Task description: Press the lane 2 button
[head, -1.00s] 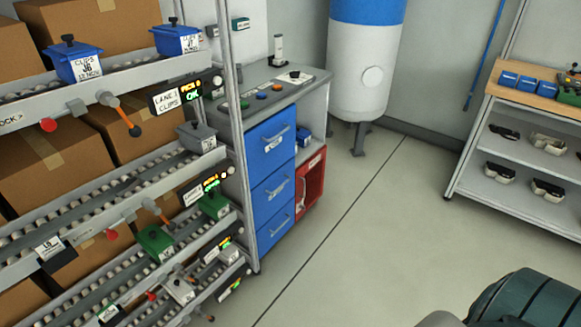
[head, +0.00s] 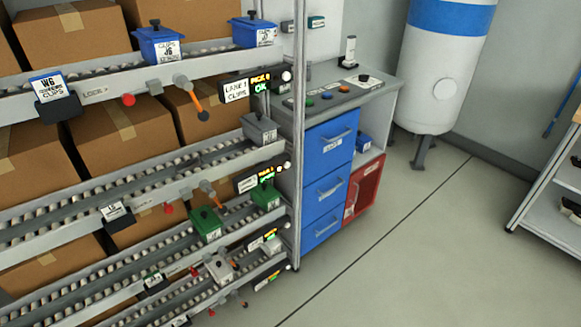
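The flow rack on the left has a lit display on the rail of each shelf. The upper display (head: 261,83) sits beside a label reading LANE 1 CLIPS (head: 235,91) and shows PICK 0 and OK. A pale round button (head: 287,76) is at its right end. The display one shelf down (head: 265,174) is lit amber and green, with a pale round button (head: 287,166) at its right end; its label (head: 246,184) is too small to read. Two more small lit displays sit lower. Neither of my grippers is in view.
Blue bins (head: 158,45), a grey bin (head: 259,129) and green bins (head: 206,224) sit on the roller lanes. A rack post (head: 299,130) stands right of the displays, before a blue-drawer cabinet (head: 328,187). The floor (head: 420,250) to the right is clear.

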